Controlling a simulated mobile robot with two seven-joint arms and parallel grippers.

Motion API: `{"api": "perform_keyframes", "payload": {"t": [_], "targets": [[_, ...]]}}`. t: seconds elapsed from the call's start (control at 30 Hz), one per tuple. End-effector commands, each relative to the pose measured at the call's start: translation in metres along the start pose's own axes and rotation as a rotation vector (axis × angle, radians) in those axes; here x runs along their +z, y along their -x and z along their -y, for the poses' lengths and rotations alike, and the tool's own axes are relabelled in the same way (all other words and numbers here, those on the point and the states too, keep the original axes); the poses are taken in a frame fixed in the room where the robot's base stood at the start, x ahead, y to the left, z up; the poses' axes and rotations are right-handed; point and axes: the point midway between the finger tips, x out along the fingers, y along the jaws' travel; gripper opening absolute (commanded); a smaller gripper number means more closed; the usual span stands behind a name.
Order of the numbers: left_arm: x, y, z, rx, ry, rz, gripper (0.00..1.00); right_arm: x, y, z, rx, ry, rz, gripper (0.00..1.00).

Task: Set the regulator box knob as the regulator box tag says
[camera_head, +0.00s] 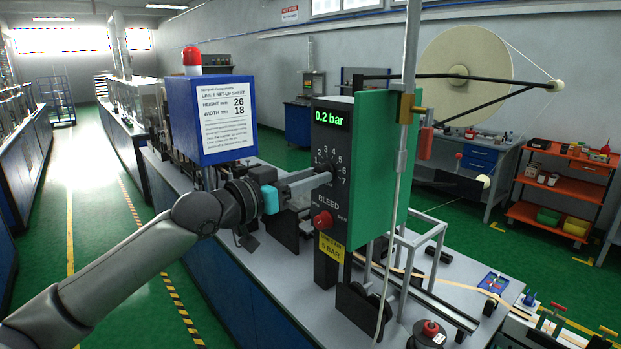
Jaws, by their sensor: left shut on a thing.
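The regulator box (322,230) has a dark front panel and a green side. Its display (331,118) reads 0.2 bar. A number scale runs around the knob (327,168), up to 7 at the right. The knob is mostly hidden by my gripper, and I cannot tell its setting. Lower down are a red button (323,221) marked BLEED and a yellow tag (332,246), on which 5 BAR is readable; its upper line is too small to read. My left gripper (322,178) reaches in from the left and is shut on the knob. My right gripper is not in view.
A blue box (180,118) with a set-up sheet and a red lamp (192,60) stands left of the regulator box. A metal post (409,60) and a large tape reel (485,65) are at the right. A grey bench (290,275) runs below; the left aisle is clear.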

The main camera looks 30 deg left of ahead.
Motion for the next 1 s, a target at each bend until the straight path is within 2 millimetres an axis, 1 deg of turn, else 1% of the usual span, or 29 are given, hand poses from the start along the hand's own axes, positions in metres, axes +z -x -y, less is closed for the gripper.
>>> {"api": "perform_keyframes", "payload": {"t": [0.33,1.0], "targets": [[0.0,0.0,0.001,0.002,-0.292,-0.015,0.0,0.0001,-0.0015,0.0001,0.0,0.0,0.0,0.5],[-0.0005,-0.0001,0.0025,0.008,-0.928,-0.05,0.0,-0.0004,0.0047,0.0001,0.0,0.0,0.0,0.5]]}}
